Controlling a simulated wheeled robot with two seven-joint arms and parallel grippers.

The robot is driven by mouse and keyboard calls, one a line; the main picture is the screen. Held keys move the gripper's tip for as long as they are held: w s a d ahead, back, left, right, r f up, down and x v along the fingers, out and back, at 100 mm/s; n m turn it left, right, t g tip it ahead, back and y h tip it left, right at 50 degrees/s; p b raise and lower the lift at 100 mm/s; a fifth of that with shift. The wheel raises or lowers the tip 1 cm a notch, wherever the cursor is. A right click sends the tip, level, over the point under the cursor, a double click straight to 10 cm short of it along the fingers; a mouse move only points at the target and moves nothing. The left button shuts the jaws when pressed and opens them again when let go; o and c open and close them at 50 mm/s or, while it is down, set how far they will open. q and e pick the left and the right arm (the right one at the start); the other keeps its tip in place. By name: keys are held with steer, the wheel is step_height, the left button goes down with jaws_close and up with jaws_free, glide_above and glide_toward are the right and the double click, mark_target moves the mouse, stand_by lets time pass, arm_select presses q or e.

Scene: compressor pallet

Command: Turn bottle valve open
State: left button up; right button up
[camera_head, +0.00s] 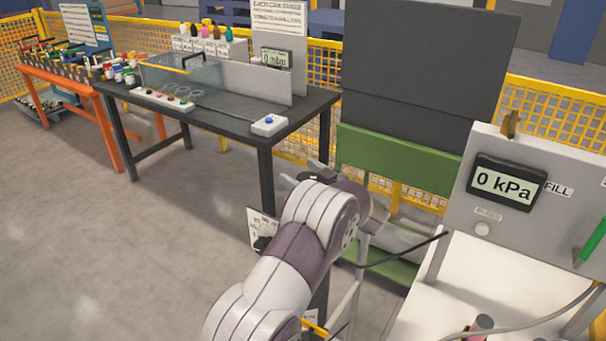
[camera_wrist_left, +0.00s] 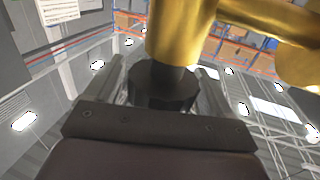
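In the left wrist view a brass valve body (camera_wrist_left: 180,38) fills the upper middle, with a thick pipe running off to the right. A black faceted knob (camera_wrist_left: 160,88) sits at its lower end. My left gripper (camera_wrist_left: 162,68) is open, with a finger on each side of the knob. Gaps seem to show on both sides, so I cannot tell any contact. In the head view my left arm comes up from the bottom middle and hides much of what is behind it; I cannot make out the bottle valve there. My right gripper is in neither view.
At the right stands a grey panel with a gauge (camera_head: 505,183) reading 0 kPa, a button and a green handle (camera_head: 592,242). A dark workbench (camera_head: 230,122) and an orange rack (camera_head: 75,78) stand at the back left. Floor at the left is clear.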

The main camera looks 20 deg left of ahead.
arm_select(q)
steer(key=b+v, duration=0.1)
steer(key=v, duration=1.1)
steer(key=shift+d, duration=0.35)
steer(key=shift+s, duration=0.15)
